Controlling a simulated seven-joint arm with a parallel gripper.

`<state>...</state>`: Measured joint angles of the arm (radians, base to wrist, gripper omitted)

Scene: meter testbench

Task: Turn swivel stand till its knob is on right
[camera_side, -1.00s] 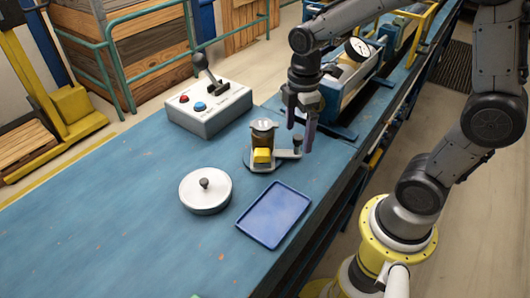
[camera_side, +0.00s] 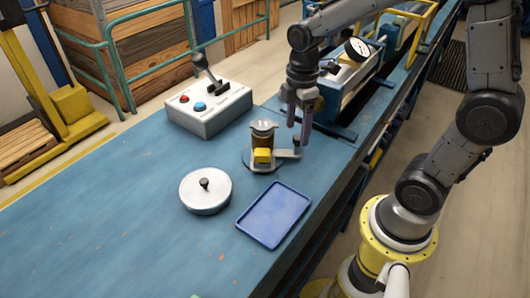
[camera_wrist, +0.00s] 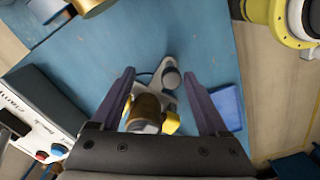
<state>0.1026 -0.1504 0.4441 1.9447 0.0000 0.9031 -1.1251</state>
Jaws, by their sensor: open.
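The swivel stand (camera_side: 263,158) sits on the blue bench, with a brown metal-topped cylinder and a yellow block on its round base. A flat arm reaches from the base toward the right in the side view and carries a dark upright knob (camera_side: 296,142). My gripper (camera_side: 299,134) is open and points down at the knob, with its fingers close around or just above it; exact height is hard to tell. In the wrist view the knob (camera_wrist: 171,78) shows between the two purple fingertips, nearer the right one.
A blue tray (camera_side: 273,215) and a round lidded pan (camera_side: 205,191) lie in front of the stand. A control box (camera_side: 208,106) with buttons and a lever stands behind left. A blue holder with a dial gauge (camera_side: 357,50) stands behind my gripper. The bench's left part is clear.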

